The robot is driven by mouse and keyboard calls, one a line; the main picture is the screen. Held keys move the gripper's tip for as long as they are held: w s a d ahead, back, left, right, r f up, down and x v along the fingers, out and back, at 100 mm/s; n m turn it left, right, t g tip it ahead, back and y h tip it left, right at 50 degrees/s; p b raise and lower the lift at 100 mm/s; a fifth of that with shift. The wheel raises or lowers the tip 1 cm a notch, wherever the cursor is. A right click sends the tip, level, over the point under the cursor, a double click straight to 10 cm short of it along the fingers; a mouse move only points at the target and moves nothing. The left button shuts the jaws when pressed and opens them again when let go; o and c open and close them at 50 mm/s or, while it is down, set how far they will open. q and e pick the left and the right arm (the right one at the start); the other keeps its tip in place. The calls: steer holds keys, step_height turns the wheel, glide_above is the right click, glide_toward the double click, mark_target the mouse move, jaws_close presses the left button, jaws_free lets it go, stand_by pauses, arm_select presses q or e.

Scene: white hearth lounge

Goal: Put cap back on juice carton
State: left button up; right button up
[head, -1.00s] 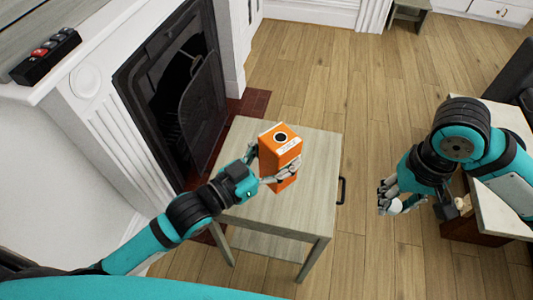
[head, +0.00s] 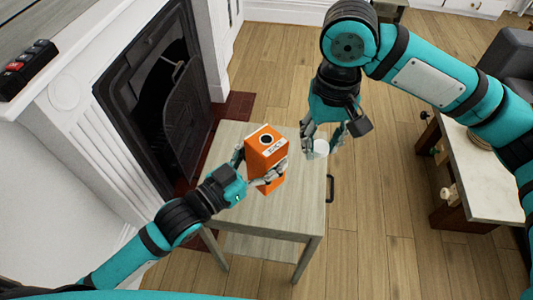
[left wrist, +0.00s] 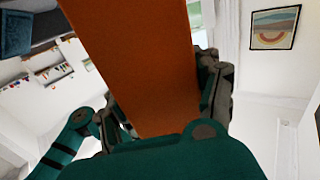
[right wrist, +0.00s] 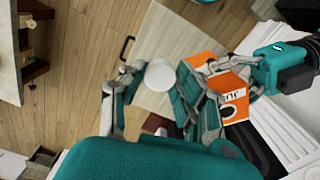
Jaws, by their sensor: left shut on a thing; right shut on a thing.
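The orange juice carton (head: 264,176) stands upright at the small grey wooden table, with a dark round opening (head: 266,139) uncovered on its top. My left gripper (head: 257,169) is shut around the carton's sides. Its orange side fills the middle of the left wrist view (left wrist: 155,70). My right gripper (head: 321,143) is shut on the white round cap (head: 321,148), to the right of the carton and apart from it. In the right wrist view the cap (right wrist: 160,75) shows between the fingers, and the carton (right wrist: 230,85) is partly hidden behind them.
The small table (head: 235,218) has bare top around the carton and a dark handle (head: 330,188) on its right side. A fireplace (head: 165,90) stands at the left. A pale-topped table (head: 465,175) is at the right, with open wooden floor between.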

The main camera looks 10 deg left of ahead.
glide_toward(267, 141)
steer(key=shift+w+r+n, duration=0.1)
steer(key=shift+n, duration=0.3)
steer(key=shift+f, duration=2.05)
steer(key=shift+f, duration=0.85)
steer(key=shift+f, duration=0.55)
